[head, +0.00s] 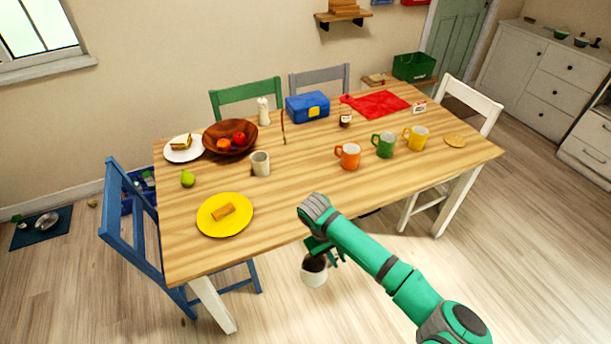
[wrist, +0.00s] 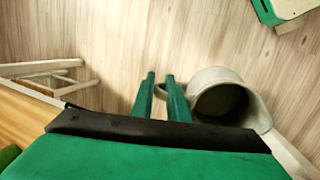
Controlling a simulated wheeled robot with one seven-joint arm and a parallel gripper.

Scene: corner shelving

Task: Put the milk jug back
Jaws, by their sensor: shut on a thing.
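The milk jug (head: 314,276) is a small off-white jug with a dark-looking inside. My gripper (head: 327,250) is shut on it, in front of the near edge of the wooden table (head: 300,202) and over the floor. In the wrist view the jug (wrist: 245,112) is to the right of the two green fingers of my gripper (wrist: 162,88). Its handle is between them and its round mouth faces the camera. What is inside the jug is too dark to tell.
The tabletop holds a cream mug (head: 260,164), an orange mug (head: 348,156), a green mug (head: 383,145), a yellow mug (head: 416,138) and a yellow plate (head: 213,222). A blue chair (head: 116,218) stands left and a white chair (head: 484,105) right. The tabletop's front middle is clear.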

